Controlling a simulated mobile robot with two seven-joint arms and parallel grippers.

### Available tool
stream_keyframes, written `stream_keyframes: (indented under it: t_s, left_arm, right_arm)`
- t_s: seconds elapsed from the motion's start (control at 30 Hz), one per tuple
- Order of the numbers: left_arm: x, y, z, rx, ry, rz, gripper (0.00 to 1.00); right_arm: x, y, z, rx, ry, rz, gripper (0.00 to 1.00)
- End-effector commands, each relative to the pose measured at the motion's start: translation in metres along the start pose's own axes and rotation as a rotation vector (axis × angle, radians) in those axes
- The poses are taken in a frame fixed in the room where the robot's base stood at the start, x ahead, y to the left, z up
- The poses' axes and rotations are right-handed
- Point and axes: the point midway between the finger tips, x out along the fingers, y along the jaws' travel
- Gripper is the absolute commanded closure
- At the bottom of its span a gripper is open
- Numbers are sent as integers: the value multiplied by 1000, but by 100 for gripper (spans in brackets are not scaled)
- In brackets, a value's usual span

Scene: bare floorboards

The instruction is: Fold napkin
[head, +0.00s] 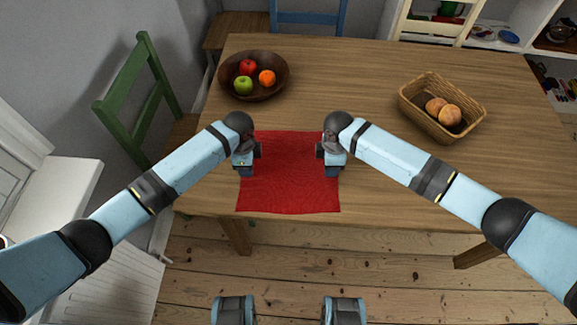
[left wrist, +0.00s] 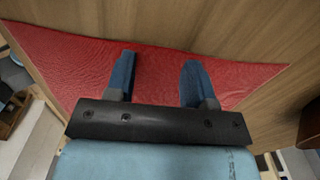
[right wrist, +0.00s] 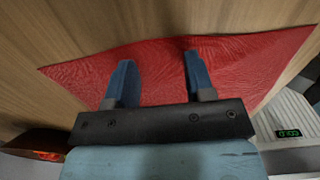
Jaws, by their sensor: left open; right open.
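A red napkin (head: 289,185) lies flat and spread out on the wooden table, close to its front edge. My left gripper (head: 246,172) is over the napkin's left edge, and my right gripper (head: 331,172) is over its right edge. In the left wrist view, the two blue fingers (left wrist: 155,75) are apart with the napkin (left wrist: 70,65) beneath them. In the right wrist view, the fingers (right wrist: 158,75) are also apart over the napkin (right wrist: 245,60). Both grippers look empty. Whether the fingertips touch the cloth cannot be told.
A dark bowl (head: 268,92) with apples and an orange stands at the table's back left. A wicker basket (head: 415,112) with bread rolls stands at the right. The wooden table (head: 345,70) is clear between them. A green chair (head: 125,98) stands at the left.

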Motion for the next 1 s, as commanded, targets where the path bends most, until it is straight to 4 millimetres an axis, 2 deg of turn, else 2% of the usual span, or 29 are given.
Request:
stream_keyframes:
  t_s: [0.37,0.8,1.0]
  left_arm:
    - [3,0,0,0,0,0,51]
    - [3,0,0,0,0,1,100]
    - [3,0,0,0,0,1,100]
  right_arm:
    - [3,0,0,0,1,0,51]
    - [3,0,0,0,0,0,100]
    - [3,0,0,0,0,0,100]
